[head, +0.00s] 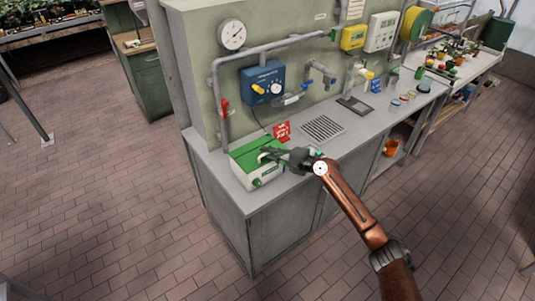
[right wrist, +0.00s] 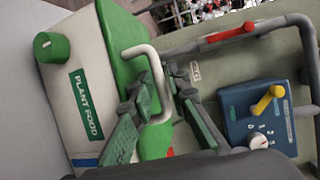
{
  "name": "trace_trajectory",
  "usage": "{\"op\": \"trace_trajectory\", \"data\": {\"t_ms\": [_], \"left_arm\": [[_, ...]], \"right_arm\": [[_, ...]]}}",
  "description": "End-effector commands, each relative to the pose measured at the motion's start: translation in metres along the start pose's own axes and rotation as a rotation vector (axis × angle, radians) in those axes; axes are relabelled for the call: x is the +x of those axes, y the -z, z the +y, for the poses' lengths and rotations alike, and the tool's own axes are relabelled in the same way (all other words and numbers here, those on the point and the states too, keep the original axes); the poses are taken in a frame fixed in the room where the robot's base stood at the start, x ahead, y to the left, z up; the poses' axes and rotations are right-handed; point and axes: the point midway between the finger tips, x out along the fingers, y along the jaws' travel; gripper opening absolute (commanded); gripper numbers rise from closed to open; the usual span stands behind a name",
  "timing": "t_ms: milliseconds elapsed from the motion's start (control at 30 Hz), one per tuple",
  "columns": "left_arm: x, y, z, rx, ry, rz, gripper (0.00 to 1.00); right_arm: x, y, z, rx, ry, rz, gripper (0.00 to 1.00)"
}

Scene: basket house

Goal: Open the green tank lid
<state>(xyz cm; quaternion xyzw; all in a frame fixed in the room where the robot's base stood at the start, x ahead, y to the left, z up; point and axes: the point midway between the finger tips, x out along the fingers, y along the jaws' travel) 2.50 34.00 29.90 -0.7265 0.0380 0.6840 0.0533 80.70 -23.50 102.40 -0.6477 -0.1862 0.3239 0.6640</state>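The tank is a white box labelled "PLANT FOOD" (right wrist: 88,105) with a green knob on its front. It stands at the near left end of the counter in the head view (head: 262,175). Its green lid (head: 247,150) lies on top and looks closed. The lid (right wrist: 122,35) carries a pale bent bar handle (right wrist: 157,75). My right gripper (head: 268,156) is over the lid. In the right wrist view its fingers (right wrist: 160,88) are apart, one on each side of the handle; I cannot see clear contact. My left gripper is out of view.
A blue control box (head: 262,86) with a yellow lever hangs on the panel behind the tank. A grey pipe with a red lever (head: 225,107) runs down close by. A red sign (head: 282,131) and a drain grate (head: 322,129) are to the right. The tiled floor at left is clear.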

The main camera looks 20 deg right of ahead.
Motion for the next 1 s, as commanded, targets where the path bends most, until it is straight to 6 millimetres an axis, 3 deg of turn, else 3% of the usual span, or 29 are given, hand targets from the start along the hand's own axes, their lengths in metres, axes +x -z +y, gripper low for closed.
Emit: {"op": "trace_trajectory", "data": {"t_ms": [267,500,1000], "left_arm": [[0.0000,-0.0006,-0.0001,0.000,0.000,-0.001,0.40],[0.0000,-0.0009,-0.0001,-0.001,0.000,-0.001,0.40],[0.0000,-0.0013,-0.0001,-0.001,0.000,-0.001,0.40]], "right_arm": [[0.0014,-0.0004,0.0005,0.000,-0.001,-0.001,0.15],[0.0013,-0.0004,0.0006,0.000,-0.001,-0.001,0.00],[0.0013,-0.0006,0.0010,0.000,-0.002,-0.001,0.00]]}}
